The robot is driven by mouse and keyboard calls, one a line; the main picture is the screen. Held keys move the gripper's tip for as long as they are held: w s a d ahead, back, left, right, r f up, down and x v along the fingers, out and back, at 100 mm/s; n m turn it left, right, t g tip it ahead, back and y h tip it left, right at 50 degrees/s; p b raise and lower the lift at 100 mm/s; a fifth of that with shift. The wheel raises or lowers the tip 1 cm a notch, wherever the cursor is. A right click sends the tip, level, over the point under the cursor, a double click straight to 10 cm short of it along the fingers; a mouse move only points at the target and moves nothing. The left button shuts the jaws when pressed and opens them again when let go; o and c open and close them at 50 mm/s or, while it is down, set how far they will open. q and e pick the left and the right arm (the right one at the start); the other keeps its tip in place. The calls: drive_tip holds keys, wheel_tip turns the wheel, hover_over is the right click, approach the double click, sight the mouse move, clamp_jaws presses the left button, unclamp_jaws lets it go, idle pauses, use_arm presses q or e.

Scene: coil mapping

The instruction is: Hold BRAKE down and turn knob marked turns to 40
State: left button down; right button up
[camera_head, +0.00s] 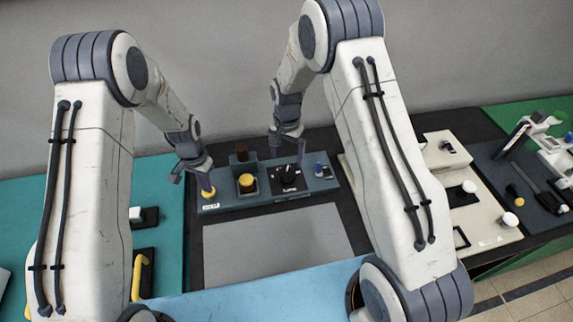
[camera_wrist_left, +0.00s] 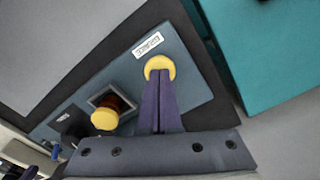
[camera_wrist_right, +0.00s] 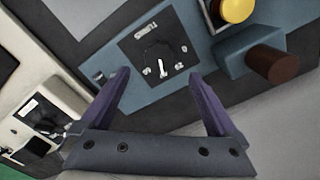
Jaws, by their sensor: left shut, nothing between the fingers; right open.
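The blue-grey control panel (camera_head: 230,205) lies on the dark bench in the middle. A yellow button (camera_head: 207,194) is at its left end, beside a small white label (camera_wrist_left: 148,44) too small to read surely. My left gripper (camera_head: 206,182) is shut and empty, its tips over this button (camera_wrist_left: 158,65); I cannot tell how far the button is pressed. My right gripper (camera_wrist_right: 155,80) is open above the knob, fingers apart on either side in the wrist view.
A larger yellow button (camera_head: 247,183), a dark brown cylinder (camera_head: 241,152) and a small blue knob (camera_head: 318,168) are also on the panel. A grey plate (camera_head: 275,248) lies in front. Cream equipment (camera_head: 485,225) stands at the right, a teal mat (camera_head: 95,190) at the left.

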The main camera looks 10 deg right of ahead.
wheel_tip(320, 180, up, 5)
drive_tip(key=shift+r, duration=0.1)
idle(0.4)
use_arm(q)
wheel_tip(320, 180, up, 8)
idle(1.0)
